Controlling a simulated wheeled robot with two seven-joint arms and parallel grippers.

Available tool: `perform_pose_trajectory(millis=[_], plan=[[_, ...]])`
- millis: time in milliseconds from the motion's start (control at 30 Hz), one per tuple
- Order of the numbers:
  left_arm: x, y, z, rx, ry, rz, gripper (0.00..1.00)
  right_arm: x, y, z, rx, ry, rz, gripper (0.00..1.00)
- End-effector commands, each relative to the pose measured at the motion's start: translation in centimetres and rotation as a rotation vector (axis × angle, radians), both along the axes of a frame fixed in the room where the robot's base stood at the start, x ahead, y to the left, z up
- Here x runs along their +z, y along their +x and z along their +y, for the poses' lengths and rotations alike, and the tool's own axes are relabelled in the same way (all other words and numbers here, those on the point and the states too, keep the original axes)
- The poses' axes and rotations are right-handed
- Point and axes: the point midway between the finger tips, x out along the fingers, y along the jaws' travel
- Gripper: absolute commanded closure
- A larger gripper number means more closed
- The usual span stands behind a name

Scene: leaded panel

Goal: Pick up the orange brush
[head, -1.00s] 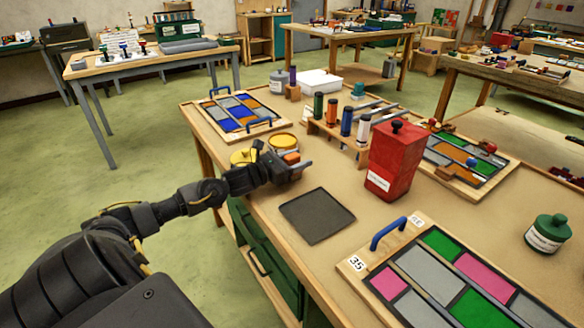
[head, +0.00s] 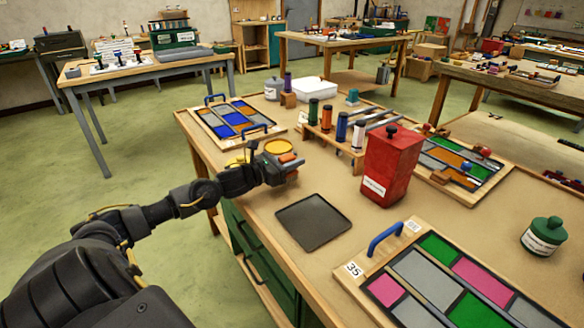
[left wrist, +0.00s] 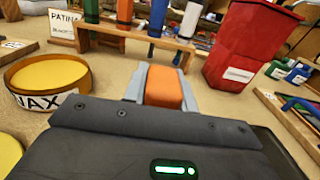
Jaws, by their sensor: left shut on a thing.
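The orange brush shows as an orange block (head: 288,158) between the fingers of my left gripper (head: 291,164). In the left wrist view the orange brush (left wrist: 164,88) sits between the two grey fingers of my left gripper (left wrist: 163,84), which is shut on it. The rest of the brush is hidden by the gripper. The gripper is over the bench, behind the dark tray and beside the yellow wax tin. I cannot tell exactly how far the brush is above the bench. My right gripper is out of view.
The wax tin (left wrist: 48,85) is close on the left. A dark flat tray (head: 313,222) lies in front. A red canister (head: 390,168) stands to the right. A rack (head: 335,141) of coloured tubes is behind. Panels in wooden frames lie at the back left (head: 232,118) and front right (head: 440,285).

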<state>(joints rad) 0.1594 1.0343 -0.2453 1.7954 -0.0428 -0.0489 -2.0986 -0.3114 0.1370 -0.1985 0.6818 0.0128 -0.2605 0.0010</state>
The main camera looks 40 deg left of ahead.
Motion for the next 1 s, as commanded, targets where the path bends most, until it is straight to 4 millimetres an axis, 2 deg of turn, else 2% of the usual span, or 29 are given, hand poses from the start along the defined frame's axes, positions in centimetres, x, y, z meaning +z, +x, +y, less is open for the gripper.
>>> perform_pose_trajectory(millis=[67, 167, 333, 1000], plan=[[1.3, 0.0, 0.0, -0.001, 0.005, -0.006, 0.96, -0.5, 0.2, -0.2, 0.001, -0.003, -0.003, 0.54], [3.0, -1.8, -0.2, -0.003, 0.008, 0.0, 0.96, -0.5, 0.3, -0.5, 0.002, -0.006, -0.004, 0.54], [7.0, -5.3, -0.6, -0.006, 0.012, 0.005, 0.96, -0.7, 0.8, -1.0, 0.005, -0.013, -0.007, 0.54], [10.6, -12.7, -1.1, 0.001, -0.003, -0.001, 0.96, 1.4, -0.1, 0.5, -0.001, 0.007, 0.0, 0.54]])
